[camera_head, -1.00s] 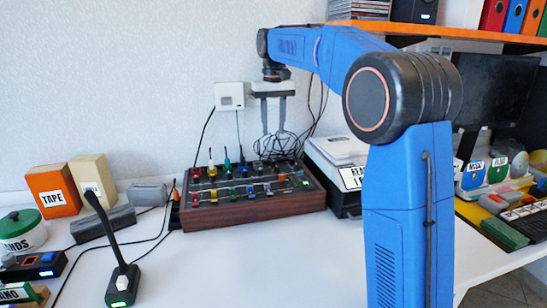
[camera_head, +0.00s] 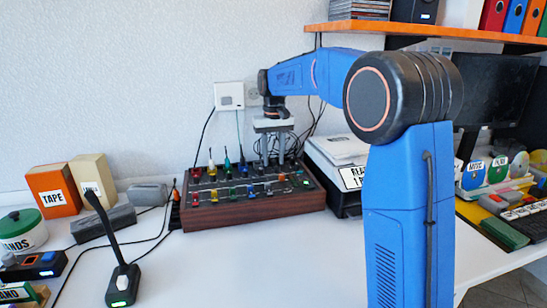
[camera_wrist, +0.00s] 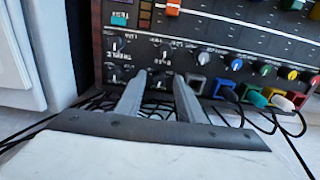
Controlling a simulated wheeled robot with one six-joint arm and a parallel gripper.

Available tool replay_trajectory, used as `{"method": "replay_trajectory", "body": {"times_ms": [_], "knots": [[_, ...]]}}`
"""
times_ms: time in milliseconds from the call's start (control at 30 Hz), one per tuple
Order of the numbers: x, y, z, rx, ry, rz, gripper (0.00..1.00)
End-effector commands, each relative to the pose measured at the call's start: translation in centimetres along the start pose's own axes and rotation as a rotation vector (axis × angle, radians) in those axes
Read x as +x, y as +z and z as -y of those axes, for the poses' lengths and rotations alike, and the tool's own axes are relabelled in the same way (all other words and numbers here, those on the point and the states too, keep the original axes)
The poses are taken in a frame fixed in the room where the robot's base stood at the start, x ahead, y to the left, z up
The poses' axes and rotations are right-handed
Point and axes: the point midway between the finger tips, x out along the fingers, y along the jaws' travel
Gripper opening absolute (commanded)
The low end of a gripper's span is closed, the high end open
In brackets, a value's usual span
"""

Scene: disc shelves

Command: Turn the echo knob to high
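The mixer (camera_head: 255,207), a dark panel with wooden sides, sits on the white desk against the wall. In the wrist view its panel (camera_wrist: 205,55) shows sliders, coloured knobs and a group of small dark knobs with white pointers, such as one at upper left (camera_wrist: 115,45). The labels look upside down, and I cannot surely read which is echo. My gripper (camera_head: 272,163) points down over the mixer's back right part. In the wrist view the two grey fingers (camera_wrist: 157,80) are apart, with a dark knob (camera_wrist: 160,82) partly visible between their tips. Contact cannot be told.
Cables and coloured plugs (camera_wrist: 255,98) line the mixer's back edge. A printer (camera_head: 335,150) stands close on its right. A desk microphone (camera_head: 122,283) and boxes (camera_head: 53,190) are to the left. The desk in front (camera_head: 250,265) is clear.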

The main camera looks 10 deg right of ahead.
Motion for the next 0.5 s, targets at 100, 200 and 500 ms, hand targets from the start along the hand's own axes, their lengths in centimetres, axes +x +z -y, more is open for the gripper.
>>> {"method": "replay_trajectory", "body": {"times_ms": [100, 200, 500], "knots": [[-0.01, -0.01, 0.0, 0.0, 0.0, 0.0, 0.35], [-0.03, -0.01, 0.0, 0.0, 0.0, 0.0, 0.11], [-0.04, -0.01, 0.0, 0.011, 0.0, 0.0, 0.0]]}}
